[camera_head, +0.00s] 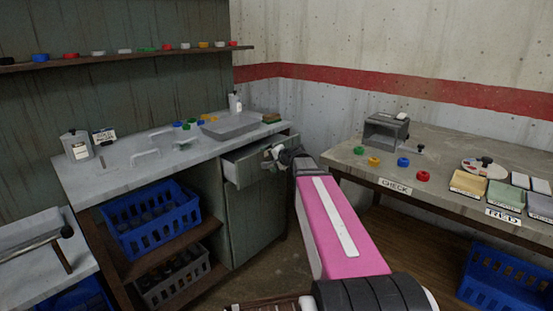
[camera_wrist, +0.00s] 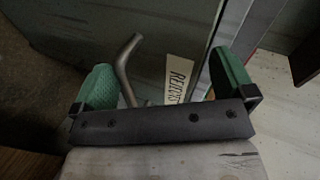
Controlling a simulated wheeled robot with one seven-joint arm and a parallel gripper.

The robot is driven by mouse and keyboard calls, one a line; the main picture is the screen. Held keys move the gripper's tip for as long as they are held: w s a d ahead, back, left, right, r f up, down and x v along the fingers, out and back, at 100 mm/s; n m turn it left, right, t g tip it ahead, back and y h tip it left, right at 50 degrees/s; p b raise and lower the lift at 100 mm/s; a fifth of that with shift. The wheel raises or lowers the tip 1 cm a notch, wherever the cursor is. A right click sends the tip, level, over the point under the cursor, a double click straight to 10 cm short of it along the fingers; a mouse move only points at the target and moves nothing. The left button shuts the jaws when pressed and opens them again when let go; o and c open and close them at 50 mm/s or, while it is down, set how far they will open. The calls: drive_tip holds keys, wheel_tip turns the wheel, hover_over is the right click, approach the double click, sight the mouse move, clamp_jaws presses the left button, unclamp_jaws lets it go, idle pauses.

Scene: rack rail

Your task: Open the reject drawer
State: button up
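The reject drawer (camera_head: 232,172) is under the top of the grey-green cabinet in the head view. It stands partly pulled out, with some of its inside showing. In the wrist view its front (camera_wrist: 160,45) bears a white "REJECTS" label (camera_wrist: 178,80) and a bent metal handle (camera_wrist: 127,65). My gripper (camera_head: 272,156) is at the drawer front in the head view. In the wrist view my gripper (camera_wrist: 162,72) has its green-padded fingers spread wide. The handle lies between them, nearer the left finger, with no clear contact. The handle's lower end is hidden behind the gripper body.
The grey worktop (camera_head: 115,180) above holds a tray (camera_head: 231,128), bottles and colored rings. A blue crate (camera_head: 150,222) sits on the shelf at left. The check table (camera_head: 440,150) stands close at right. Some floor (camera_head: 270,268) shows between them.

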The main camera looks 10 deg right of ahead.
drive_tip(key=s+a+r+m+t+y, duration=0.1)
drive_tip(key=s+a+r+y, duration=0.1)
drive_tip(key=a+r, duration=0.2)
drive_tip(key=shift+s+a+r, duration=0.15)
drive_tip(key=shift+a+r, duration=0.05)
drive_tip(key=shift+r, duration=0.75)
drive_tip(key=shift+s+a+r, duration=0.6)
drive_tip(key=shift+a, duration=0.1)
drive_tip(key=c, duration=0.8)
drive_tip(key=shift+w+a+m, duration=0.15)
drive_tip(key=shift+a+m, duration=0.15)
drive_tip(key=shift+a, duration=0.05)
drive_tip(key=shift+c, duration=0.2)
drive_tip(key=shift+w+d+f, duration=0.1)
drive_tip(key=shift+w+d, duration=0.05)
drive_tip(key=shift+w, duration=0.1)
